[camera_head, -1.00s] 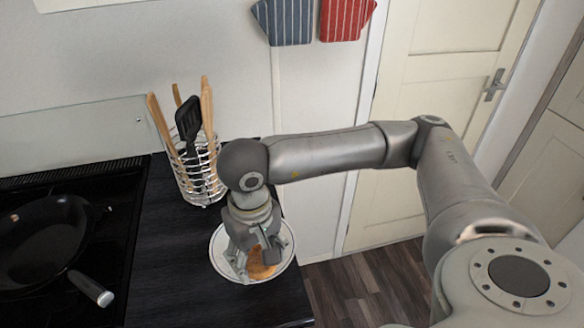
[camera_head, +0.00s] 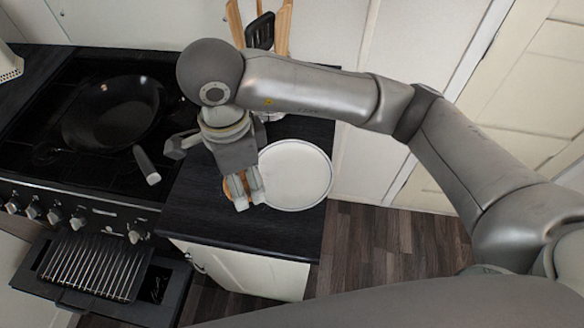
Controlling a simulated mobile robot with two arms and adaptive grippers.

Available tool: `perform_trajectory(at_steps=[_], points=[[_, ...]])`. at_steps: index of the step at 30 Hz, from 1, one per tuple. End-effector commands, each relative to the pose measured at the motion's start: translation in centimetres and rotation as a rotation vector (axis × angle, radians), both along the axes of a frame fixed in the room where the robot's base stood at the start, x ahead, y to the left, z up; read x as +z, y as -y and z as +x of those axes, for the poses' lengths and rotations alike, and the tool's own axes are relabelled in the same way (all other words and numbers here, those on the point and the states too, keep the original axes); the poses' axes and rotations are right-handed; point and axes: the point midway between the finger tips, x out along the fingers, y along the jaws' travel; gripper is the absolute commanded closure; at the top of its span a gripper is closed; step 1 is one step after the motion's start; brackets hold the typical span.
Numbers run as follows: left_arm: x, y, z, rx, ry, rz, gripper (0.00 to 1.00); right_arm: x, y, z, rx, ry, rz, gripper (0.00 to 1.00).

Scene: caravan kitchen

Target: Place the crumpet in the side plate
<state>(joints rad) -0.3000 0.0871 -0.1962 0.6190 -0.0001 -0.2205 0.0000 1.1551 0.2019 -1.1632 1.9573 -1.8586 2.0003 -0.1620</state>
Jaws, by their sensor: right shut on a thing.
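The side plate (camera_head: 298,172) is a white round plate on the dark worktop, right of my right gripper (camera_head: 244,192). The right gripper points down and is shut on the crumpet (camera_head: 229,187), a small orange-brown disc mostly hidden by the fingers. The crumpet shows at the plate's left edge in the picture; its height above the worktop is hard to tell. The visible part of the plate is bare, and its left rim is partly covered by the gripper. My left gripper is out of view.
A black frying pan (camera_head: 110,112) sits on the hob to the left, its handle (camera_head: 147,165) pointing towards the worktop. A utensil holder (camera_head: 270,115), partly hidden by my arm, stands behind. An open grill with a rack (camera_head: 95,265) juts out below. The front worktop (camera_head: 215,220) is clear.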

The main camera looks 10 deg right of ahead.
Motion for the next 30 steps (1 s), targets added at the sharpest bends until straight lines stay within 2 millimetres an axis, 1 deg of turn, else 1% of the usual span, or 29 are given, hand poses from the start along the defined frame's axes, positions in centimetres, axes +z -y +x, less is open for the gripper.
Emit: perform_trajectory(at_steps=[2, 5, 8, 14, 15, 19, 24, 30], points=[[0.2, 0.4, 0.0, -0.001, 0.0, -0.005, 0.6, 0.2, -0.4, -0.1, -0.031, -0.002, 0.001, 0.62], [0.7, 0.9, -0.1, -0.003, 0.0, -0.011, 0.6, -0.1, 0.3, 0.4, -0.052, -0.004, 0.0, 0.62], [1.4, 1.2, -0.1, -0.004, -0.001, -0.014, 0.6, -0.9, 2.0, 1.5, -0.056, -0.009, -0.001, 0.62], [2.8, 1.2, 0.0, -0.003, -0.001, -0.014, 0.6, -3.1, 6.0, 4.4, -0.056, -0.008, 0.0, 0.62], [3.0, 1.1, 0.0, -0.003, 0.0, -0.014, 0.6, -3.6, 6.8, 5.0, -0.055, -0.008, -0.001, 0.62], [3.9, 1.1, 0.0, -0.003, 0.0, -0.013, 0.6, -6.1, 8.6, 6.2, -0.052, -0.009, -0.003, 0.61], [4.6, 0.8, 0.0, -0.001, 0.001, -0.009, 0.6, -8.1, 9.8, 7.3, -0.048, -0.005, -0.001, 0.61], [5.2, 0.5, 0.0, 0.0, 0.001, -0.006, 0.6, -9.5, 10.7, 7.9, -0.048, -0.005, -0.002, 0.61]])
